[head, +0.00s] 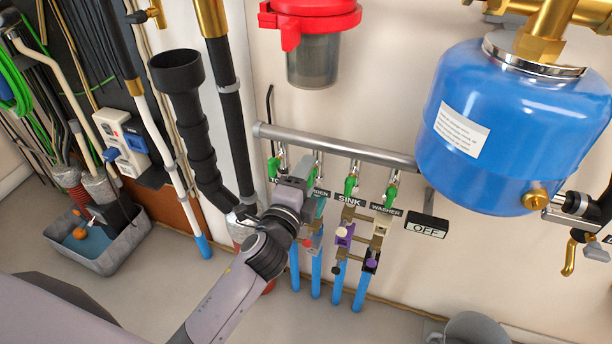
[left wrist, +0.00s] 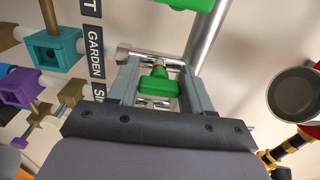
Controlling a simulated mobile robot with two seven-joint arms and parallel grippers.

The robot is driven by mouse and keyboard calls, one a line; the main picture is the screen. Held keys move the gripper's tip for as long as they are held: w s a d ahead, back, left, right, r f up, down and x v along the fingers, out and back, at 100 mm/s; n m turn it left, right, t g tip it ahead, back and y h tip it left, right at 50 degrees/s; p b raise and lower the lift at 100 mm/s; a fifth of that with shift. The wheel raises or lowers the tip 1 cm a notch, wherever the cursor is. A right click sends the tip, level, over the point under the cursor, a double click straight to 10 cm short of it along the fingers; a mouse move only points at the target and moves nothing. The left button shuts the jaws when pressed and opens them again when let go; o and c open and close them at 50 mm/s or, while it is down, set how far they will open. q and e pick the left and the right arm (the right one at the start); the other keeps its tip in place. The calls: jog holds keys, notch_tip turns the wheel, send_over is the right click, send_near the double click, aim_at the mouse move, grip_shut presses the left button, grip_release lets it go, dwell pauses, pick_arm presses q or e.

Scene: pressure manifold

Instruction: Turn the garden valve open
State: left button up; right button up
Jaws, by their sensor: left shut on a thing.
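The garden valve is a green handle (left wrist: 160,86) on the manifold beside the GARDEN label (left wrist: 95,52). In the head view its green top (head: 318,158) shows just right of my left gripper (head: 304,170). In the left wrist view, my left gripper (left wrist: 160,90) has its two grey fingers on either side of this handle, shut on it. The arm and gripper cover part of the toilet and garden valves in the head view. My right gripper is in neither view.
Green sink (head: 350,185) and washer (head: 391,194) valves hang close by to the right under the grey manifold pipe (head: 340,146). A black OFF sign (head: 427,226), a blue tank (head: 510,125) and a red-topped filter (head: 312,55) surround the spot. Black pipes (head: 190,120) stand left.

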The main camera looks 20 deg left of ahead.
pick_arm(q)
jog(key=o, duration=1)
jog(key=shift+c, duration=0.2)
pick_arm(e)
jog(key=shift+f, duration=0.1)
pick_arm(q)
jog(key=shift+s, duration=0.1)
jog(key=s, duration=0.7)
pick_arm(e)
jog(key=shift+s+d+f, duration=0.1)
pick_arm(q)
jog(key=shift+a, duration=0.1)
